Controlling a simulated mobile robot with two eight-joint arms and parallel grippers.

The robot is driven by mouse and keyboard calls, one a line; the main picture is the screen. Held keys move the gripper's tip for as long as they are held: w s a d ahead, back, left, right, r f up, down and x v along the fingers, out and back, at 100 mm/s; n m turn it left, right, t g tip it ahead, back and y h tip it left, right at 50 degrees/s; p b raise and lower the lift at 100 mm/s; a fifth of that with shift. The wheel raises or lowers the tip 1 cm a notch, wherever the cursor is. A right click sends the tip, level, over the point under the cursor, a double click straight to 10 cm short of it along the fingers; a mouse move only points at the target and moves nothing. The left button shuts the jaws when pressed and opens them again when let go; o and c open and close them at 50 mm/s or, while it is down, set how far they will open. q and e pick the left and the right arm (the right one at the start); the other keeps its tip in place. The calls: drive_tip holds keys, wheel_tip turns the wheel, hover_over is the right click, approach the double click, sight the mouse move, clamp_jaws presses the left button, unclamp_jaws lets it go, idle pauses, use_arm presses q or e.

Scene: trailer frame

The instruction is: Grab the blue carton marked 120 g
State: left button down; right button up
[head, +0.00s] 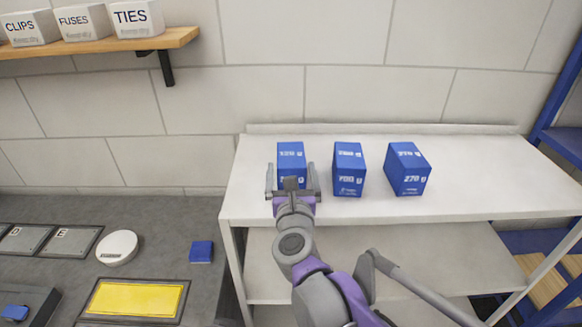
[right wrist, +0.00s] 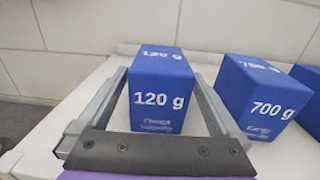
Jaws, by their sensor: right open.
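The blue carton marked 120 g (head: 291,154) stands upright on the white shelf's top, leftmost of three blue cartons. My right gripper (head: 292,178) is at its front, and my gripper and wrist hide the carton's lower part in the head view. In the right wrist view the 120 g carton (right wrist: 160,92) stands between the two open fingers (right wrist: 160,95), one on each side. A gap shows on the right side; contact on the left is hard to tell. My left gripper is not in view.
A 700 g carton (head: 348,170) stands close to the right of the gripper, and a 270 g carton (head: 407,169) stands farther right. The white shelf (head: 470,185) is clear at its right end. A wall shelf (head: 100,44) holds labelled boxes at the upper left.

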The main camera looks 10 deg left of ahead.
drive_tip(key=x, duration=0.4)
drive_tip(key=shift+s, duration=0.1)
drive_tip(key=shift+r, duration=0.1)
drive_tip(key=shift+c, duration=1.1)
drive_tip(key=c, duration=1.1)
